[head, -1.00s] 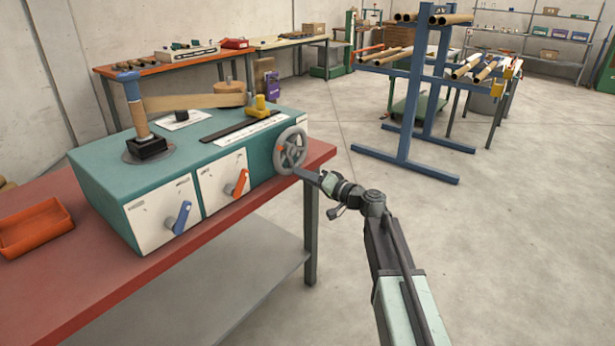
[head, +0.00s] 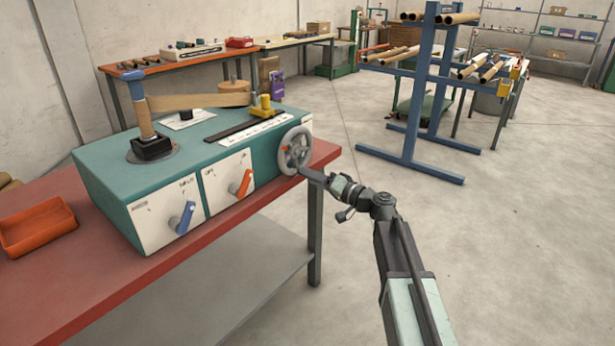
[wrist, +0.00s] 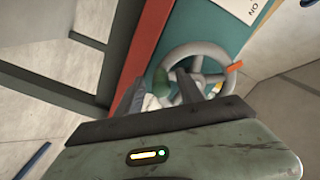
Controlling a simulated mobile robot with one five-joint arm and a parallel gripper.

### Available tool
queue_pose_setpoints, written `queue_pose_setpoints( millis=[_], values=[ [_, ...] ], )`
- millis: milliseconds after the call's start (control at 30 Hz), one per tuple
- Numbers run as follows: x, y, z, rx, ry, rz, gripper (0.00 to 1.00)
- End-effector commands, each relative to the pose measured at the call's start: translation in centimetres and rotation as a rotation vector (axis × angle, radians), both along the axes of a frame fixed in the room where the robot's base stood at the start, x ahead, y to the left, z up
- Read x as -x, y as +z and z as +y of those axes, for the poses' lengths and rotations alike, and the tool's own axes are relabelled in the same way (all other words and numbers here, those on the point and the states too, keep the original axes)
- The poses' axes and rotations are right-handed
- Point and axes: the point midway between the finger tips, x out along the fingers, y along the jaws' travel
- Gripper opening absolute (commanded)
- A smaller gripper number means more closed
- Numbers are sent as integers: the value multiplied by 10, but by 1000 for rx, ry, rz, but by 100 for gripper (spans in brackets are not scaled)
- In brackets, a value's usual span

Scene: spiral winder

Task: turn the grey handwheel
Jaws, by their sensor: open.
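The grey handwheel (head: 295,150) sits on the right end of the teal winder (head: 110,180). It is a spoked ring, and its lower edge is close to my gripper (head: 306,173). The fingers are apart. I cannot tell whether either finger touches the rim. An orange mark (wrist: 235,66) shows at the rim's right side.
The winder stands on a red bench (head: 60,270) with an orange tray (head: 38,228) at left. Blue and orange levers are on its front. A blue rack (head: 420,100) with tubes stands behind. The floor at right is clear.

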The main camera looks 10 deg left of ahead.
Motion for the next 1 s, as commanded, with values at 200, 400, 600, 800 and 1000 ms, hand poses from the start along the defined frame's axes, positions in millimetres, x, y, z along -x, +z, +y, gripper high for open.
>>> queue_pose_setpoints(
  millis=[200,400,600,800,1000],
  values=[
    [23,0,-40,0,-4,0,44],
    [30,0,-56,0,-3,0,44],
    [30,0,-56,1,-2,0,44],
    [49,-27,-55,102,37,44,44],
    [133,-149,-101,589,129,332,44]
  ],
)
